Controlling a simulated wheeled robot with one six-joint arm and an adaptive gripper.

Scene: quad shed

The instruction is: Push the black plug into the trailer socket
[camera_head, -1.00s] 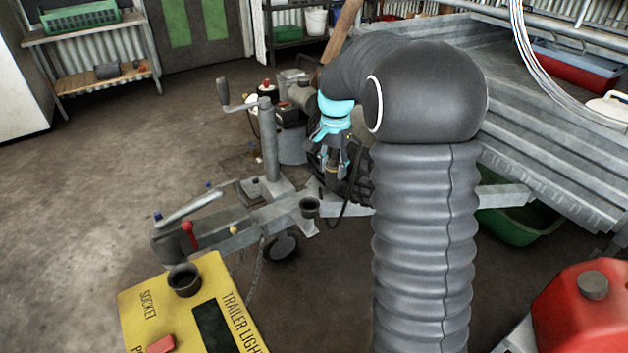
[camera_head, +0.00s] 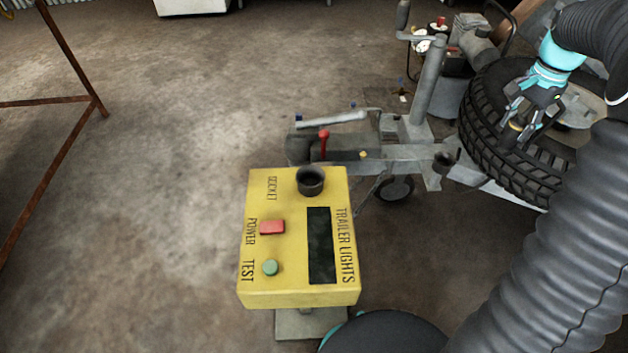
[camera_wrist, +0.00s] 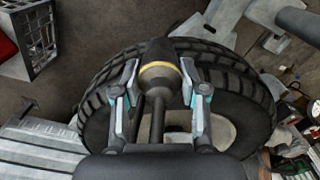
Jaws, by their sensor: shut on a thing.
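My gripper (camera_head: 526,120) is at the upper right, in front of the trailer's tyre. It is shut on the black plug, which has a yellowish ring, in the wrist view (camera_wrist: 160,78). The plug sits between both fingers (camera_wrist: 160,72), with a dark cable running from it towards the camera. A round black socket (camera_head: 310,181) stands on the yellow box, beside the word SOCKET. The plug is well apart from it, to its right. Another small dark cup (camera_head: 445,160) is on the trailer's drawbar, between the box and my gripper.
The yellow trailer lights box (camera_head: 285,205) carries a red button (camera_head: 272,227), a green button (camera_head: 270,267) and a dark panel (camera_head: 320,245). The trailer drawbar (camera_head: 350,150) and jack post (camera_head: 428,85) stand behind it. A tyre (camera_head: 490,145) is behind my gripper. Floor at left is mostly open.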

